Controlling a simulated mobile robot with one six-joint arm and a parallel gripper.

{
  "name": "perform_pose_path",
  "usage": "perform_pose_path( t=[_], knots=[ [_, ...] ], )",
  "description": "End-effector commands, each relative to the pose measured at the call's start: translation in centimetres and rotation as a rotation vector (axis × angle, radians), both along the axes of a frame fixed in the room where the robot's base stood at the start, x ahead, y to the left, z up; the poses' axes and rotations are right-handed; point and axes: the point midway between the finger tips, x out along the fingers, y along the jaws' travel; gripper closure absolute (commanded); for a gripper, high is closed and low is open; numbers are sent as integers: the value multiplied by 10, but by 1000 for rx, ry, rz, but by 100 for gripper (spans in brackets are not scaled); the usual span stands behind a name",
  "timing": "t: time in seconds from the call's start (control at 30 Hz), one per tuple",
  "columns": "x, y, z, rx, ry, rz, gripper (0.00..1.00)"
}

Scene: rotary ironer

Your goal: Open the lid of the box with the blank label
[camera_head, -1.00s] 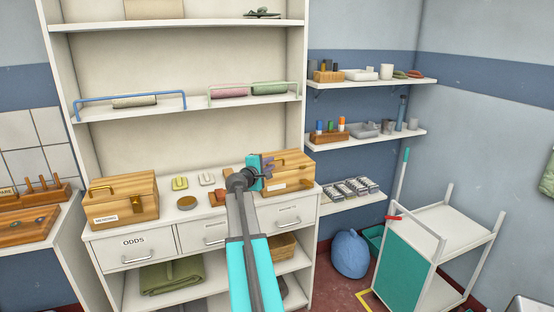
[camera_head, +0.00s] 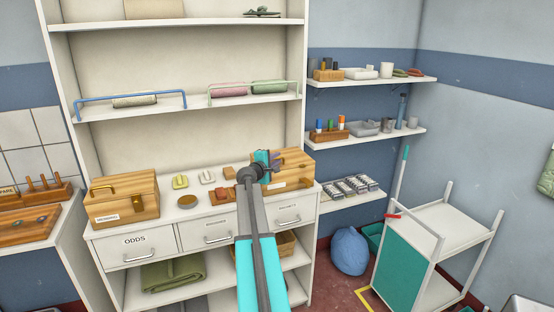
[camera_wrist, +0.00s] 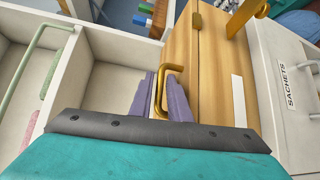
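The wooden box with the blank label (camera_head: 292,172) stands at the right end of the cabinet top, and its lid looks closed. In the wrist view the box (camera_wrist: 212,75) fills the upper middle, with a plain white label (camera_wrist: 239,100) on its face and a brass handle (camera_wrist: 160,88). My gripper (camera_head: 275,163) is at the box in the head view and hides part of it. In the wrist view the purple fingers (camera_wrist: 161,95) lie on either side of the handle. I cannot tell whether they press on it.
Another wooden box (camera_head: 124,198), with a printed label, stands at the left end. Small items, including a round tin (camera_head: 187,202) and a yellow piece (camera_head: 180,182), lie between the boxes. A shelf with a blue rail (camera_head: 130,97) is above. A white trolley (camera_head: 440,230) stands at right.

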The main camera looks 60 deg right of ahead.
Motion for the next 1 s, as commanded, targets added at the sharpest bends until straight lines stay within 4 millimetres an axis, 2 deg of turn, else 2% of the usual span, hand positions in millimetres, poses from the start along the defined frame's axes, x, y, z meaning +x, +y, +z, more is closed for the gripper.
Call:
perform_pose_path(
  t=[0.07, 0.17, 1.0],
  knots=[
    [0, 0, 0, 0, 0, 0, 84],
    [0, 0, 0, 0, 0, 0, 100],
    [0, 0, -1, 1, 0, 0, 100]
  ],
)
